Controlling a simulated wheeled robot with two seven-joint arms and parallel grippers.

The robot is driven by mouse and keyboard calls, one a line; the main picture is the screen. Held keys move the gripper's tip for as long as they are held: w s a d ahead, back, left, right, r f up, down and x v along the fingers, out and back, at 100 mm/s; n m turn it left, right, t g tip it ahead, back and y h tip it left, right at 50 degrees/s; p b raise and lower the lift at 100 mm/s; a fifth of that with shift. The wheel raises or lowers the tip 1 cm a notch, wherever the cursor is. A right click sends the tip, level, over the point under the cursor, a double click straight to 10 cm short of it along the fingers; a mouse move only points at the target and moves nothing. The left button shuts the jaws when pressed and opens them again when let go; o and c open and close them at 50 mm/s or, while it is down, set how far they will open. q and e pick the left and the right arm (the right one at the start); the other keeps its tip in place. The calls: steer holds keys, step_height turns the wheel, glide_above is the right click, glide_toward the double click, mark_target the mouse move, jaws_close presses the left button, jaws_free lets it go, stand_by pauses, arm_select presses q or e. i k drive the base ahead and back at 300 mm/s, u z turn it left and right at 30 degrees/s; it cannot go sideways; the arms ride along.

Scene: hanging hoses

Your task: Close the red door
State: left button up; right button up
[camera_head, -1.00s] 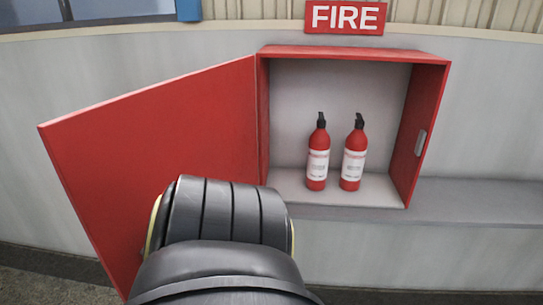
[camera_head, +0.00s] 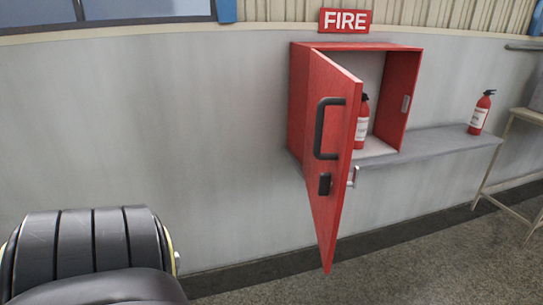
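The red door (camera_head: 335,150) of the wall cabinet (camera_head: 402,95) stands partly open. It is hinged on the left and juts out towards me. Its outer face has a black pull handle (camera_head: 320,128) and a small black latch (camera_head: 325,184) below it. A small metal piece (camera_head: 353,176) shows at the door's free edge. One red extinguisher (camera_head: 361,125) is partly visible inside; the door hides the rest of the left interior. A dark segmented link of my arm fills the lower left, apart from the door. Neither of my grippers is in view.
A grey ledge (camera_head: 435,143) runs along the wall to the right, with another red extinguisher (camera_head: 481,112) on it. A metal-framed stand (camera_head: 510,150) is at the far right. A FIRE sign (camera_head: 345,21) hangs above the cabinet. The floor ahead is clear.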

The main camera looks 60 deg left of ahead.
mark_target(334, 95)
steer(key=k, duration=0.15)
steer(key=u, duration=1.15)
